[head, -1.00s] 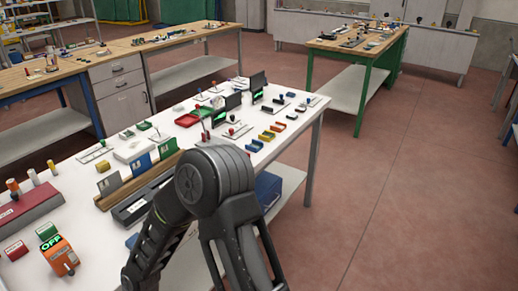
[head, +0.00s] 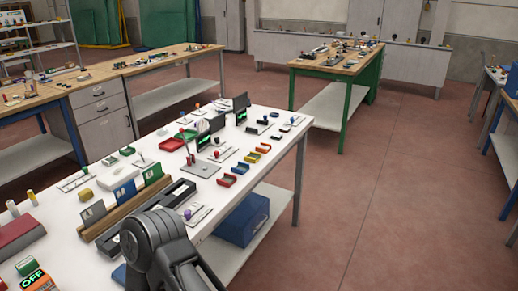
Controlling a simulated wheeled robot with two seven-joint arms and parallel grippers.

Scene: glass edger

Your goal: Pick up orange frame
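No single thing stands out clearly as an orange frame. A small orange-red open tray (head: 263,148) lies on the white table at the far end of a row of coloured trays. Nearer in that row are a yellow tray (head: 252,157), a blue tray (head: 240,168) and a red tray (head: 227,180). An orange device marked OFF (head: 36,281) is cut off at the bottom left. A dark link of one of my arms rises at the bottom centre and covers part of the table's near edge. Neither gripper shows.
The white table (head: 75,197) carries a wooden rack (head: 125,207) with upright cards, a dark tray and several small parts. A blue bin (head: 243,222) stands on its lower shelf. A green-legged bench (head: 343,120) stands behind. The red floor (head: 400,220) at the right is clear.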

